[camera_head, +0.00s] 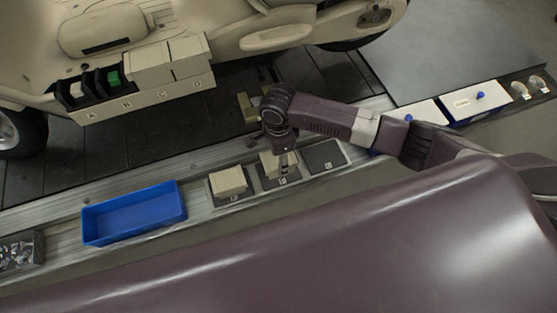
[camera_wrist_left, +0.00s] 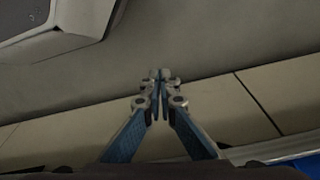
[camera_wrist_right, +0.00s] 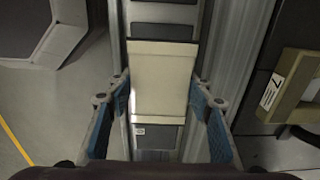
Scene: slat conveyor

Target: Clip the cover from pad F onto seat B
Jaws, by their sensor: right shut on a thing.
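My right gripper (camera_head: 284,163) points down over the middle of three dark pads and is shut on a beige block-like cover (camera_head: 266,163). In the right wrist view the cover (camera_wrist_right: 163,80) sits between the two fingers, with the dark pad (camera_wrist_right: 155,138) showing below it. I cannot tell whether the cover touches the pad. The beige seat block (camera_head: 150,100) is at the upper left: two left seats are open and black, one holding a white part and seat B (camera_head: 112,78) a green one. The two right seats carry beige covers. My left gripper (camera_wrist_left: 161,76) is shut and empty.
A second beige cover (camera_head: 229,181) lies on the left pad; the right pad (camera_head: 324,156) is bare. A blue tray (camera_head: 135,213) stands left of the pads. A car body (camera_head: 250,32) is behind the seat block. A yellowish bracket (camera_head: 247,107) is behind my right gripper.

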